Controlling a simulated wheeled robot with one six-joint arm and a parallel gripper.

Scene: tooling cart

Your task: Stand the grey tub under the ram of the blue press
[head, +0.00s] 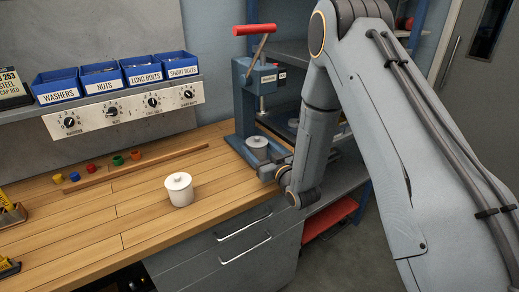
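The blue press (243,105) stands at the back right end of the wooden bench, with a red-handled lever on top. Its ram (262,103) points down over the press base. The grey tub (257,144), with a knobbed lid, is upright at the press base, below the ram. A gap shows between lid and ram. My gripper (268,170) is low at the tub's near right side. The fingers are small and partly hidden by my wrist, so I cannot tell whether they touch or grip the tub.
Blue labelled bins (101,78) sit on a shelf above knobs. Grey shelving stands right of the press.

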